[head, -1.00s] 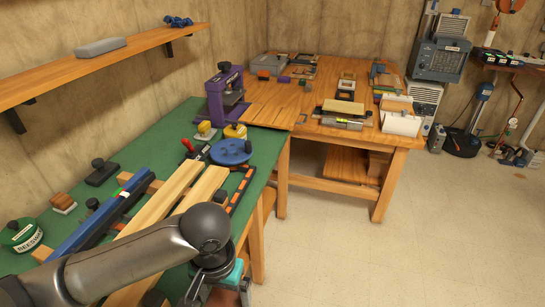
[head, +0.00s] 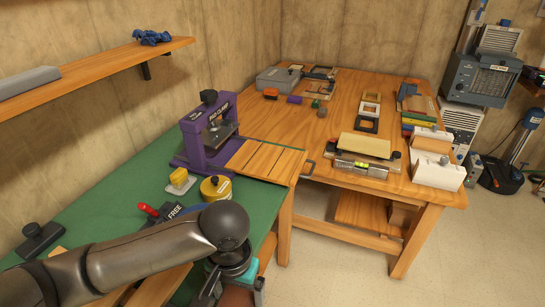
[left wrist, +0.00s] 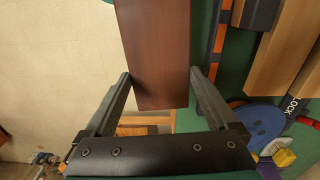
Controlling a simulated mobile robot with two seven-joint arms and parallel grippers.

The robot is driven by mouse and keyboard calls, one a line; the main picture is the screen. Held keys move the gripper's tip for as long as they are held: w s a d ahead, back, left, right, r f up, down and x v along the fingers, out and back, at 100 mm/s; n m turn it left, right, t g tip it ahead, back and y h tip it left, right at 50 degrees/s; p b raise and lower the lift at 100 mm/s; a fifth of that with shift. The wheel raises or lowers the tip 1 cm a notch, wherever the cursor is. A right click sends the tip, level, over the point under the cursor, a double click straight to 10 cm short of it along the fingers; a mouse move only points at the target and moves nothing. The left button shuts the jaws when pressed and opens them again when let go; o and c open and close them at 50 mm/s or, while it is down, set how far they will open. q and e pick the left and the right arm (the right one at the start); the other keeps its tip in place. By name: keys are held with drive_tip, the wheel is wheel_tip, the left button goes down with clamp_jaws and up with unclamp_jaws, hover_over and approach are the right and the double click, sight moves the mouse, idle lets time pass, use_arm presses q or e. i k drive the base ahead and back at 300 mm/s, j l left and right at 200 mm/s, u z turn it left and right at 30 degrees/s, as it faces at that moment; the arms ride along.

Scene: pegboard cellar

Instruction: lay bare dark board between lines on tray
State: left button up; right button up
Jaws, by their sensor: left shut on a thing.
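My left gripper (left wrist: 160,78) is shut on a dark reddish-brown board (left wrist: 153,45), one finger along each side in the left wrist view. The board's face looks bare, and its far end runs out of the frame. In the head view my forearm largely hides this gripper (head: 232,280) at the bottom. A flat wooden panel with dark lines across it (head: 262,160), perhaps the tray, lies beside the purple press at the green bench's far end. Nothing lies on it, and the gripper is nearer me, apart from it. My right gripper is not in view.
The purple press (head: 207,135) stands left of the panel. A yellow round tin (head: 216,188) and a small yellow-topped block (head: 180,181) stand before it.

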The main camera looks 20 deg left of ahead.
sight(265, 158)
drive_tip(key=i, duration=1.2)
drive_tip(key=i+u, duration=0.25)
drive_tip(key=i, duration=0.15)
drive_tip(key=i+l+u, duration=0.2)
drive_tip(key=i, duration=0.25)
